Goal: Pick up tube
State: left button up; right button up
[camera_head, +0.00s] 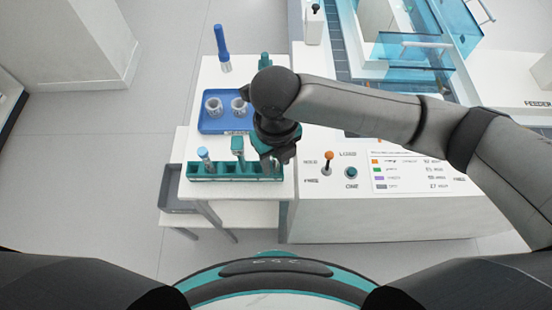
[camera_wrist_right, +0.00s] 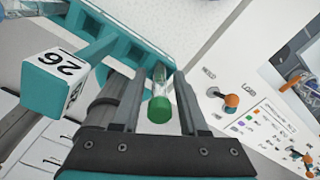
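A clear tube with a green cap (camera_wrist_right: 160,108) stands in the right end of the teal rack (camera_head: 220,179), which also shows in the wrist view (camera_wrist_right: 118,45). In the head view my gripper hides this tube. My right gripper (camera_head: 277,162) is over the rack's right end. In the wrist view its two fingers (camera_wrist_right: 157,95) are open on either side of the tube, with a gap on each side. A blue-capped tube (camera_head: 204,155) stands toward the rack's left. My left gripper is not in view.
A teal block marked 26 (camera_wrist_right: 62,78) rises by the rack. A blue tray (camera_head: 211,125) with white round holders (camera_head: 214,106) lies behind, and a blue pen-like object (camera_head: 222,47) stands farther back. A control panel with an orange-knobbed lever (camera_head: 328,158) is at right.

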grip_shut()
jog(key=shift+r, duration=0.1)
notch_tip(320, 180, up, 20)
jog(key=p, duration=0.5)
dwell(0.3)
